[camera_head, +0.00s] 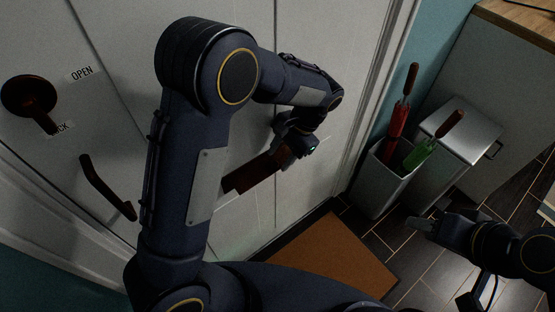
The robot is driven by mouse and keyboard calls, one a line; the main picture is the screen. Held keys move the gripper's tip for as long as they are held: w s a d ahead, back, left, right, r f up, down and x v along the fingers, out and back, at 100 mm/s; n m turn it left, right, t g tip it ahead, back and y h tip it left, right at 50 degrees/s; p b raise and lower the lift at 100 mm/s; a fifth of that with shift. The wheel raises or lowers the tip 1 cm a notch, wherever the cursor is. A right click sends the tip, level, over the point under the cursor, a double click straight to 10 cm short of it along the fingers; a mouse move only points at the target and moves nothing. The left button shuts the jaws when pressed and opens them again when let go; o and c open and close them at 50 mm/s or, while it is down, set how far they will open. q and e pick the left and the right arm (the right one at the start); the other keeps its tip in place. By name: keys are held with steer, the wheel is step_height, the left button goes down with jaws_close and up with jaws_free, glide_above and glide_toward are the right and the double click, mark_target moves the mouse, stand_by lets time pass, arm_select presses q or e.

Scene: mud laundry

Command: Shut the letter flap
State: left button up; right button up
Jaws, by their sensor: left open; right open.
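The letter flap (256,172) is a dark reddish-brown plate low on the white door, partly hidden behind my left arm. Its angle to the door is hard to judge, and I cannot tell how far it stands open. My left gripper (299,147) is at the right end of the flap, close to it; whether they touch is unclear. It is open and I see nothing held in it. My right gripper (416,223) is open and empty above the dark floor at the right, well away from the door.
The white door (110,130) bears a round dark lock knob (28,95) and a bar handle (105,186). A brown mat (325,262) lies at its foot.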

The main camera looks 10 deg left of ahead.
arm_select(q)
steer(key=shift+s+a+f, duration=0.15)
steer(key=shift+a+f, duration=0.1)
steer(key=shift+f, duration=0.4)
jaws_close()
